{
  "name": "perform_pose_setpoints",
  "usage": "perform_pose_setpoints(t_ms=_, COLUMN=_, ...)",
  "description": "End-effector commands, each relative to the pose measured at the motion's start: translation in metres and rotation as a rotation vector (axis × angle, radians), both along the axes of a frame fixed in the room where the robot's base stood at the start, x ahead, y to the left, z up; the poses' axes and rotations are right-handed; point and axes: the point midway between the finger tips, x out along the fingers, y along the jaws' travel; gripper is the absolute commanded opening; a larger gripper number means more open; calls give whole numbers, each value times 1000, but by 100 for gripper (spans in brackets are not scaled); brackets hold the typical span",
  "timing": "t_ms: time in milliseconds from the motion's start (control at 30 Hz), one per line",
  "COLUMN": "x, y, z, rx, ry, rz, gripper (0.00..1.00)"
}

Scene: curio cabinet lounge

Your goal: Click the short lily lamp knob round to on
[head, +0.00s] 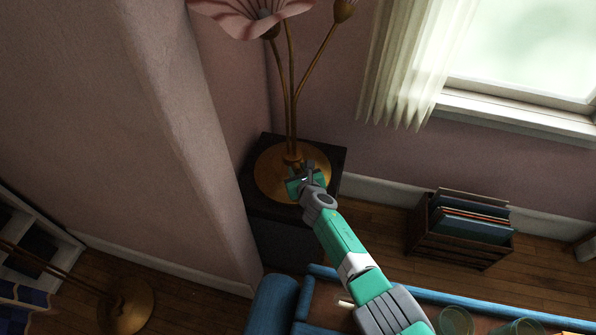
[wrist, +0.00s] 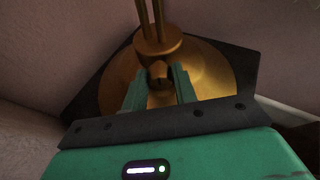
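The short lily lamp has a round brass base (head: 264,183) on a dark side table, with thin brass stems and a pink flower shade (head: 250,14) at the top of the head view. In the wrist view the base (wrist: 215,82) fills the middle. A small brass knob (wrist: 159,72) sits low in front of the stem collar (wrist: 157,42). My gripper (head: 308,172) is at the base; its two green fingers (wrist: 160,82) stand apart, one on each side of the knob. I cannot tell whether they touch it. In the head view my gripper hides the knob.
The dark side table (head: 337,160) stands in the corner against pink walls. A wooden rack (head: 462,240) of records stands on the floor to the right, below a curtained window. Another brass lamp base (head: 127,307) is at lower left. Blue-edged furniture (head: 275,302) lies below my arm.

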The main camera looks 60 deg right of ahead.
Motion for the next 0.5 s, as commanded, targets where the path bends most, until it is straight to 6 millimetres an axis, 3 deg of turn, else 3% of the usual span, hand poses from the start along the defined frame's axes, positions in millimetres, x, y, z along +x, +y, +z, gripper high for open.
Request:
perform_pose_setpoints(t_ms=33, x=0, y=0, z=0, rx=0, ry=0, rz=0, gripper=17)
perform_pose_setpoints(t_ms=100, x=0, y=0, z=0, rx=0, ry=0, rz=0, gripper=4)
perform_pose_setpoints(t_ms=500, x=-1, y=-1, z=1, rx=66, ry=-72, rz=0, gripper=4)
